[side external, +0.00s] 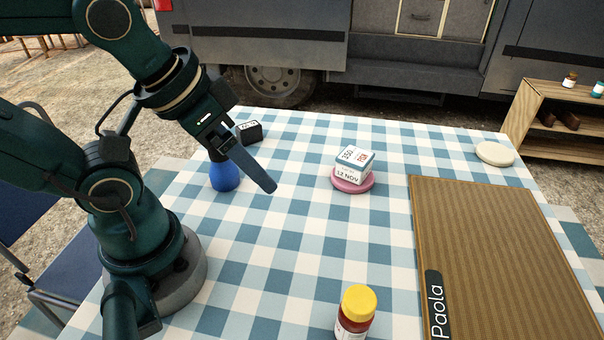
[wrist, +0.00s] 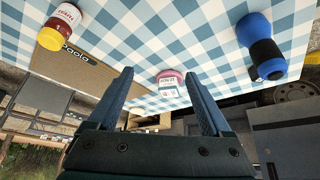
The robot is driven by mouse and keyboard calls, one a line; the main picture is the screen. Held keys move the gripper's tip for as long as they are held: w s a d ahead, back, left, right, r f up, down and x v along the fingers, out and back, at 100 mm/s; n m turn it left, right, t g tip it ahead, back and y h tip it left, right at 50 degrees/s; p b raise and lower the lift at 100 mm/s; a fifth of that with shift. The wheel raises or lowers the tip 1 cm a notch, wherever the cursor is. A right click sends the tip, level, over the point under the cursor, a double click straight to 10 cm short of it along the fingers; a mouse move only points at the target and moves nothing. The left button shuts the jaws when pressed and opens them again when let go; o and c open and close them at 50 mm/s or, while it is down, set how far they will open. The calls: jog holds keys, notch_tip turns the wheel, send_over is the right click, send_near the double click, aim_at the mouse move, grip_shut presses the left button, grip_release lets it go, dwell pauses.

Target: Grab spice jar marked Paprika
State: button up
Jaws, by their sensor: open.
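A jar with a yellow lid (side external: 355,308) and reddish contents stands at the front edge of the side view, partly cut off. Its label is not readable there. The same jar shows at the upper left of the wrist view (wrist: 62,26), with small lettering on its white label that I cannot read surely. My gripper (side external: 268,185) is open and empty above the left part of the table, well away from the jar. In the wrist view its two fingers (wrist: 158,74) stand apart with nothing held between them.
A checked cloth covers the table. A white block (side external: 352,161) sits on a pink disc (side external: 352,183). A blue object (side external: 225,177) and small dark block (side external: 249,132) stand near my gripper. A brown mat marked Paola (side external: 500,260) and cream disc (side external: 495,154) lie right.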

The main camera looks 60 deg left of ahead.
jog(key=d+r+n+g+h, duration=0.2)
jog(key=d+n+g+h, duration=0.1)
jog(key=d, duration=0.2)
jog(key=n+g+h, duration=0.2)
jog(key=g+h, duration=0.1)
jog(key=g, duration=0.3)
send_near(360, 300)
jog(key=s+a+r, duration=0.2)
jog(key=s+a, duration=0.1)
jog(key=d+f+n+g+h, duration=0.1)
jog(key=d+f+g, duration=0.1)
jog(key=f, duration=0.1)
jog(key=w+d+f+n+g+h, duration=0.1)
jog(key=d+f+g, duration=0.1)
jog(key=w+d+f+n+g+h, duration=0.1)
jog(key=d+f+g, duration=0.1)
jog(key=f, duration=0.1)
jog(key=shift+w+d+f+n, duration=0.15)
jog(key=shift+f+n, duration=0.15)
jog(key=shift+f, duration=0.05)
jog(key=shift+s+d+f, duration=0.15)
jog(key=shift+s+f, duration=0.2)
jog(key=shift+f, duration=0.15)
jog(key=shift+x, duration=2.45)
jog(key=shift+r, duration=0.1)
jog(key=shift+c, duration=0.3)
grip_shut()
